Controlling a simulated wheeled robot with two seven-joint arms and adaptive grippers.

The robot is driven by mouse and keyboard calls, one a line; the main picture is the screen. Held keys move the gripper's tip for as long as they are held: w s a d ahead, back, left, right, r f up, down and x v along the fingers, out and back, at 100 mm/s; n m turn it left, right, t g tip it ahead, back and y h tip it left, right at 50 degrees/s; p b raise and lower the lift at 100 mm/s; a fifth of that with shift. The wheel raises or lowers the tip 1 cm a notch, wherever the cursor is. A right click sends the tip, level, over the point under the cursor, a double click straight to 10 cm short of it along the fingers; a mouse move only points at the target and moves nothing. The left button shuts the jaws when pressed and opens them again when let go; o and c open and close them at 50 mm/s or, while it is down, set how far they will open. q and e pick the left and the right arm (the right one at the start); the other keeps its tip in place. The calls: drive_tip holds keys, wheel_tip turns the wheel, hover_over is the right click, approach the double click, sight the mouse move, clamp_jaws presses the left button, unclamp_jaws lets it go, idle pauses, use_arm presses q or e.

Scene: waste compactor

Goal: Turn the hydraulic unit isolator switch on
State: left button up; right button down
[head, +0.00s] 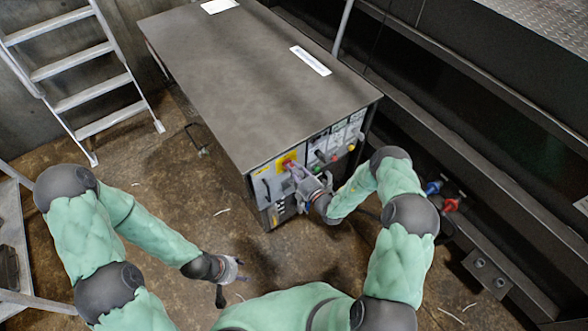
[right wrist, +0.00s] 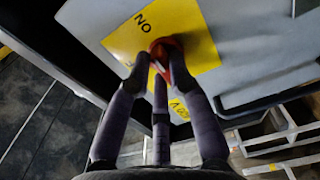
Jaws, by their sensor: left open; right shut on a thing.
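The isolator switch is a red knob (right wrist: 166,50) on a yellow plate (right wrist: 200,30) with black lettering, on the front panel of a grey cabinet. In the head view the yellow plate (head: 286,161) is at the panel's upper left, partly behind my right gripper. My right gripper (head: 298,174) reaches the panel and is shut on the red knob. In the right wrist view its fingers (right wrist: 163,62) close around the knob and hide part of it. The knob's exact angle is hard to tell. My left gripper (head: 238,270) is open and empty, low above the floor.
The hydraulic unit cabinet (head: 250,75) has a flat top with pale labels. Other panel controls (head: 335,145) sit right of the switch. A metal ladder (head: 85,75) stands at the upper left. Blue and red fittings (head: 440,195) are at the right. Brown floor (head: 180,210) lies open left of the cabinet.

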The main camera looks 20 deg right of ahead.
drive_tip(key=c, duration=1.1)
unclamp_jaws()
drive_tip(key=v, duration=1.2)
